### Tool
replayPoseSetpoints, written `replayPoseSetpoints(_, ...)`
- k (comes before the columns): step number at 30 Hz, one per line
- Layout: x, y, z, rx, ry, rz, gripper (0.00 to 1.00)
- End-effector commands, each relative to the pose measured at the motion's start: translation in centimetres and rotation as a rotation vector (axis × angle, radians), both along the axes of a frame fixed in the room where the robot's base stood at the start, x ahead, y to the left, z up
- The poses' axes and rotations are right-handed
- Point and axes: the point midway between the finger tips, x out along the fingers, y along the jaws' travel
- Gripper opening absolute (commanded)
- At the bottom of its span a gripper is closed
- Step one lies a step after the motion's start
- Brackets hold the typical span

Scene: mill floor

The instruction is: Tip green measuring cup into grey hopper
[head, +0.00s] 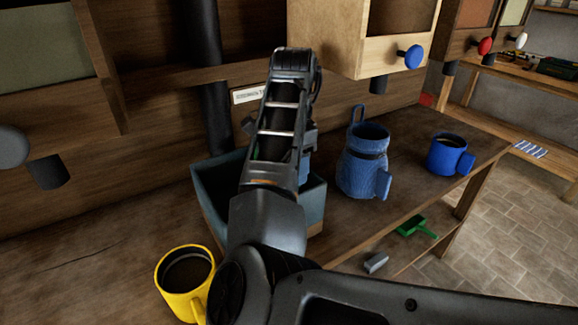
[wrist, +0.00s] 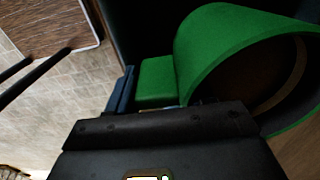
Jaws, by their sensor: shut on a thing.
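My gripper (wrist: 160,105) is shut on the handle of the green measuring cup (wrist: 205,50) in the wrist view. The cup's round mouth faces the lower right of that view, and its inside looks dark brown; I cannot tell whether anything is in it. In the head view my arm hides nearly all of the cup and the fingertips. The grey hopper, an open blue-grey box (head: 207,200), stands on the bench below and around my forearm in the head view. Its inside is mostly hidden by the arm.
A yellow cup (head: 168,274) stands at the front left of the bench. A blue jug (head: 362,165) and a blue cup (head: 445,155) stand to the right. A green scoop (head: 412,226) lies on the lower shelf. Wooden bins (head: 340,40) with knobs hang above. Bare bench lies left of the hopper.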

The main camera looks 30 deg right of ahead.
Motion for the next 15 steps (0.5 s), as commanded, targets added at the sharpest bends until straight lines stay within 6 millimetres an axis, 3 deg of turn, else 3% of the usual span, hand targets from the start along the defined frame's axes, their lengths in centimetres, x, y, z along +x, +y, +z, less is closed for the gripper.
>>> replayPoseSetpoints(15,0.04,-0.41,0.0,-0.107,-0.005,-0.003,0.0)
